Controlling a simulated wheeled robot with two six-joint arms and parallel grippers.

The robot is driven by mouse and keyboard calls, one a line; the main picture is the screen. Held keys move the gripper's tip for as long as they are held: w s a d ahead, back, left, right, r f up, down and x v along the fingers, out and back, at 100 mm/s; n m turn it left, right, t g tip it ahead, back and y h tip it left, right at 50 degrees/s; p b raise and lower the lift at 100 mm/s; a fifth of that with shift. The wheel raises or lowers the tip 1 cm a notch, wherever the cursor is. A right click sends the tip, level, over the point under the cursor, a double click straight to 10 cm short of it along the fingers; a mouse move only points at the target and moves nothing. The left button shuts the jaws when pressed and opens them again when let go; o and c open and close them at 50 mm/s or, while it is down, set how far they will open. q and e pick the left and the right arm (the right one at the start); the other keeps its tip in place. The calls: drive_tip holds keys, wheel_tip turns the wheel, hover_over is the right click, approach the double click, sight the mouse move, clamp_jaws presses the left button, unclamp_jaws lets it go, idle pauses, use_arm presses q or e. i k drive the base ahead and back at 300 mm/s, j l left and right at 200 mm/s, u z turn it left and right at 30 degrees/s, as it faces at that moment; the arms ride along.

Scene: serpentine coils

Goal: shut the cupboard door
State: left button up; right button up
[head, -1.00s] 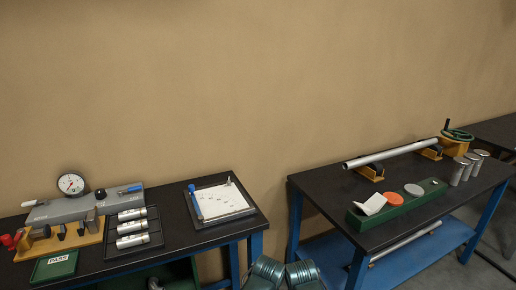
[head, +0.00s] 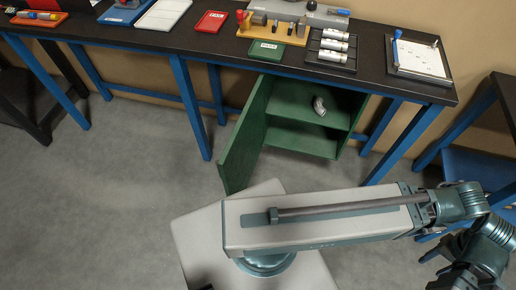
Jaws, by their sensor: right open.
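The green cupboard (head: 357,110) stands under the black bench in the head view. Its door (head: 243,140) is hinged on the left and stands wide open, swung out towards me. The inside shows a shelf with a grey curved pipe piece (head: 319,106) on it. My right gripper (head: 421,249) is at the lower right, with its fingers apart and nothing seen between them. It is to the right of the door and well apart from it. My left gripper is not in view.
The bench (head: 375,68) has blue legs and carries a gauge fixture, trays and a clipboard (head: 420,60). A blue bench leg (head: 190,108) stands left of the door. Grey floor (head: 120,190) is clear to the left. Another table (head: 506,95) is at the right.

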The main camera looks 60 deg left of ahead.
sight(235, 167)
drive_tip(key=k+j+z, duration=0.15)
drive_tip(key=k+z, duration=0.15)
drive_tip(key=z, duration=0.2)
drive_tip(key=k+z, duration=0.25)
drive_tip(key=z, duration=0.2)
drive_tip(key=k+j, duration=0.2)
drive_tip(key=k, duration=0.4)
drive_tip(key=k+j+u, duration=0.1)
drive_tip(key=k+u, duration=0.15)
drive_tip(key=u, duration=0.15)
drive_tip(key=k+j+u, duration=0.15)
drive_tip(key=u, duration=0.25)
drive_tip(key=k+j+u, duration=0.25)
drive_tip(key=u, duration=0.2)
drive_tip(key=k+j+u, duration=0.25)
drive_tip(key=u, duration=0.15)
drive_tip(key=z, duration=0.2)
